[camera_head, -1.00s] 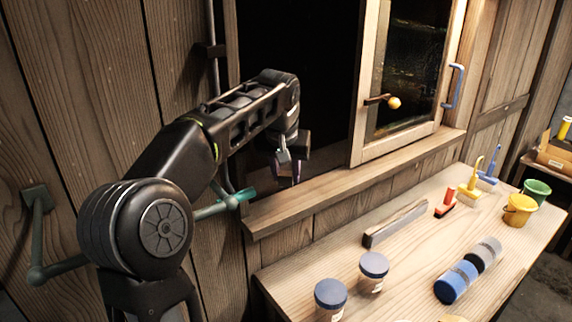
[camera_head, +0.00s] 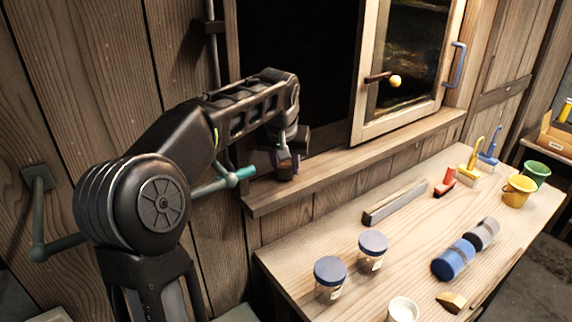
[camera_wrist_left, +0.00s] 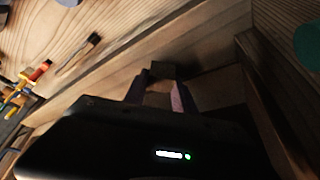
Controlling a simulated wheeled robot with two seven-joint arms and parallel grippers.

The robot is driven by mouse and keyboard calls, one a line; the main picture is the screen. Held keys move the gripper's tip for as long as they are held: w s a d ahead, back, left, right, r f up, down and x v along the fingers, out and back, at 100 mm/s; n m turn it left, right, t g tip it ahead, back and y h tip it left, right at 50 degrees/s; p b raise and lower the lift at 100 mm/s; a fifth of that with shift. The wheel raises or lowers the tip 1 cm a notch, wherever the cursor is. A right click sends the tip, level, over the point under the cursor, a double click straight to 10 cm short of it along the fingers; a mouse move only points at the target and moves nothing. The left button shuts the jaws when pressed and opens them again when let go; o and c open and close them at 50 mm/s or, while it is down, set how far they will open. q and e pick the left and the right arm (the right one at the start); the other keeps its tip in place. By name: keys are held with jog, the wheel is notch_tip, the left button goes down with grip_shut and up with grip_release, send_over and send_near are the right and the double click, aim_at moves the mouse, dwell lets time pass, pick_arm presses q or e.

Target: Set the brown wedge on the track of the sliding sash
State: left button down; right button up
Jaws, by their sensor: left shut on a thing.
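The sliding sash (camera_head: 408,124) has a pale wooden frame, dark glass and a yellow knob, and stands right of the dark opening. The wooden sill (camera_head: 340,176) runs below it; I cannot make out the track clearly. My left gripper (camera_head: 286,168) is over the left end of the sill, left of the sash. In the left wrist view its purple fingers (camera_wrist_left: 158,96) are shut on a small brown piece, apparently the brown wedge (camera_wrist_left: 158,87), mostly hidden by the wrist. I cannot tell whether it touches the sill. My right gripper is out of view.
The workbench below holds blue-lidded jars (camera_head: 372,250), a long grey bar (camera_head: 395,208), blue and grey rolls (camera_head: 454,260), brushes (camera_head: 468,173), buckets (camera_head: 519,190) and a yellow-brown wedge-like piece (camera_head: 452,301). A teal-ended bar (camera_head: 240,173) lies close to my left gripper.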

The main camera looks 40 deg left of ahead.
aim_at(286, 165)
pick_arm(q)
jog(key=shift+f+b, duration=0.4)
jog(key=shift+f, duration=0.15)
jog(key=c, duration=0.9)
grip_release()
jog(key=shift+c, duration=0.2)
notch_tip(286, 165, up, 10)
